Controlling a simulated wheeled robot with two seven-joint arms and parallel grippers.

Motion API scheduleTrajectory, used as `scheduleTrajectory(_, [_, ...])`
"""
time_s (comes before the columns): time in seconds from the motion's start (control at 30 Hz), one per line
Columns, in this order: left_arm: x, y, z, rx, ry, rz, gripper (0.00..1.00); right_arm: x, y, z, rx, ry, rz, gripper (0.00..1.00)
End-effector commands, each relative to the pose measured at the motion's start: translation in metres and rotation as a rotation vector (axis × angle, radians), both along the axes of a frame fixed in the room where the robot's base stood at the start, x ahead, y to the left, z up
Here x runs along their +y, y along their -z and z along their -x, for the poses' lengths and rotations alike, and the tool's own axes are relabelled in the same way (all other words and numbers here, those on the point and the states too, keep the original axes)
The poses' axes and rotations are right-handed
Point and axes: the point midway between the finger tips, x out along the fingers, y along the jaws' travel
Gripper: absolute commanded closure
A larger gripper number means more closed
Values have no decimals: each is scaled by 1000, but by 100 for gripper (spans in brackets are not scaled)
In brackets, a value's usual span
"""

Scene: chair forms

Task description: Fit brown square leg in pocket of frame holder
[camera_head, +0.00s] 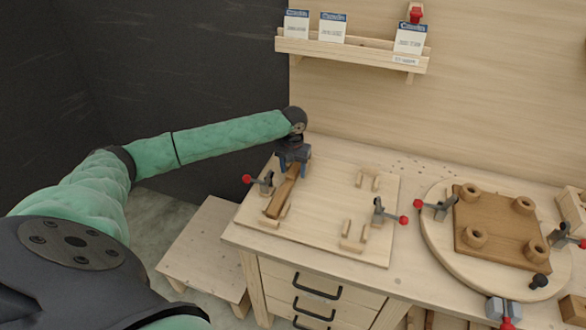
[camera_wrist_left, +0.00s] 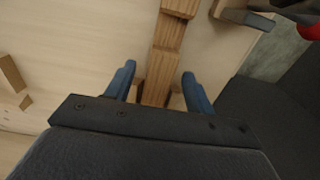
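The brown square leg (camera_head: 283,191) lies lengthwise at the left side of the frame holder board (camera_head: 322,205), among small light-wood blocks at its near end. I cannot tell whether it is fully seated. My left gripper (camera_head: 293,163) is over the leg's far end, pointing down. In the left wrist view, the blue fingers (camera_wrist_left: 158,72) are spread on both sides of the leg (camera_wrist_left: 165,50), with a gap on each side. Wooden blocks show beside the leg between the fingers. The palm hides the leg's nearer part in that view. My right gripper is not in view.
Toggle clamps with red knobs stand at the board's left (camera_head: 262,182) and right (camera_head: 385,213) edges. Other pocket blocks (camera_head: 354,236) on the board look empty. A round fixture (camera_head: 437,242) with a brown seat plate (camera_head: 500,232) is at right. A shelf (camera_head: 350,52) hangs behind.

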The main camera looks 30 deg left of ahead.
Motion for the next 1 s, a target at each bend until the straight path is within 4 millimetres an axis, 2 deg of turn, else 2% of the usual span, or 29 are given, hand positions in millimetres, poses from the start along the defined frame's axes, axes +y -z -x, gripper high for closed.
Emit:
scheduleTrajectory(0.3, [0, 0, 0, 0, 0, 0, 46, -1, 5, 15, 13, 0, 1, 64])
scheduleTrajectory(0.4, [0, -8, -1, -2, 0, 0, 46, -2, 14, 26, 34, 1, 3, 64])
scheduleTrajectory(0.5, [1, -20, -1, -3, 1, -1, 46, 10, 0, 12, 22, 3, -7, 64])
scheduleTrajectory(0.6, [0, -32, -1, -2, 0, 1, 46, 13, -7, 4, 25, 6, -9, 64])
scheduleTrajectory(0.8, [0, -60, -1, -2, 0, 1, 46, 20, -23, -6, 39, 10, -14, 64])
scheduleTrajectory(1.0, [0, -75, -1, 0, 0, 1, 46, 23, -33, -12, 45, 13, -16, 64])
